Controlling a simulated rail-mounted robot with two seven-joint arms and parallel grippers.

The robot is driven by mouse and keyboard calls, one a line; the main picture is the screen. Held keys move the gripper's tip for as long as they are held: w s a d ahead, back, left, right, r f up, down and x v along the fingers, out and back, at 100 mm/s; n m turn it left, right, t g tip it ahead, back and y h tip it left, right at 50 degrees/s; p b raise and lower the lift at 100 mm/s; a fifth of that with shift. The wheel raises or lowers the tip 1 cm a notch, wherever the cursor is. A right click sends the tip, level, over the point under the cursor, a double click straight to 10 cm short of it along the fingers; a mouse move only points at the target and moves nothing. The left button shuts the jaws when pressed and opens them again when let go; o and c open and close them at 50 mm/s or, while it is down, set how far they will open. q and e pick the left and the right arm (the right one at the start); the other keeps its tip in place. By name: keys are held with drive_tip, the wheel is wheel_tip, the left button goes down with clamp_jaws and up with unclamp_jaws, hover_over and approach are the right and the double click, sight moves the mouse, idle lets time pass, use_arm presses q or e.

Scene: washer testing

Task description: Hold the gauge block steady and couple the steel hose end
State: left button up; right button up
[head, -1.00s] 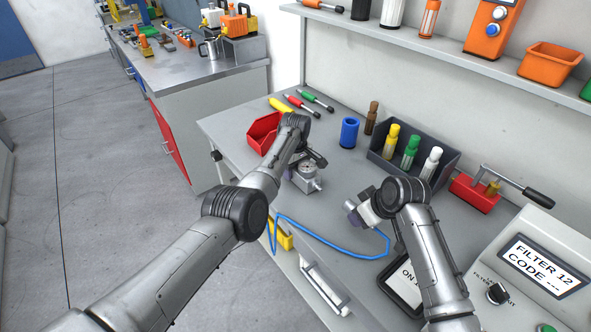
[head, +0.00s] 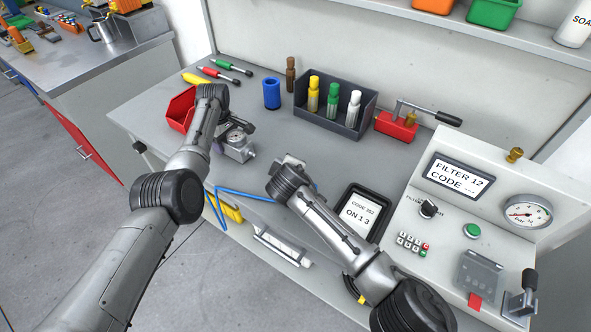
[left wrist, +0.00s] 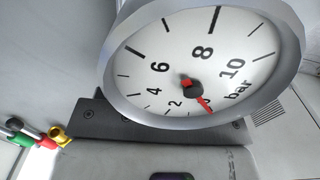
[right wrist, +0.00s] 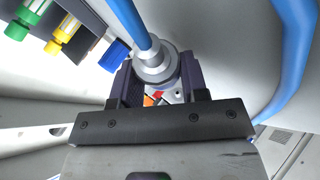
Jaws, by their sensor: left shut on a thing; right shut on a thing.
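The gauge block (head: 237,150) is a small grey metal block on the bench. My left gripper (head: 236,131) is shut on it. Its round dial (left wrist: 205,60), marked in bar, fills much of the left wrist view, with the red needle at the low end; the left fingertips are hidden there. The steel hose end (right wrist: 156,66) is a grey collar on a blue hose (right wrist: 131,20). My right gripper (right wrist: 158,88) is shut on it. In the head view my right gripper (head: 289,163) is right of the gauge block, apart from it, and the hose end is hidden by my arm.
A red bin (head: 180,108) stands left of the gauge block and a blue cup (head: 271,93) behind it. A dark rack (head: 352,121) holds several capped bottles. A tablet (head: 362,214) and a test panel (head: 450,225) are on the right.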

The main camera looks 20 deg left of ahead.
drive_tip(key=shift+s+a+n+t, duration=0.25)
drive_tip(key=shift+a+t, duration=0.1)
drive_tip(key=shift+a, duration=0.1)
drive_tip(key=shift+s+a+n+t, duration=0.25)
drive_tip(key=shift+a+t, duration=0.1)
drive_tip(key=shift+a, duration=0.1)
drive_tip(key=shift+w+a, duration=0.2)
drive_tip(key=shift+a, duration=0.65)
drive_tip(key=shift+w+a, duration=0.2)
drive_tip(key=shift+a, duration=0.6)
drive_tip(key=shift+a, duration=0.1)
drive_tip(key=shift+d, duration=0.2)
drive_tip(key=shift+d, duration=0.25)
drive_tip(key=shift+d, duration=0.1)
idle(1.0)
drive_tip(key=shift+s+d, duration=0.2)
drive_tip(key=shift+d, duration=0.4)
drive_tip(key=shift+d, duration=0.1)
idle(1.3)
drive_tip(key=shift+s+d, duration=0.15)
drive_tip(key=shift+d, duration=0.45)
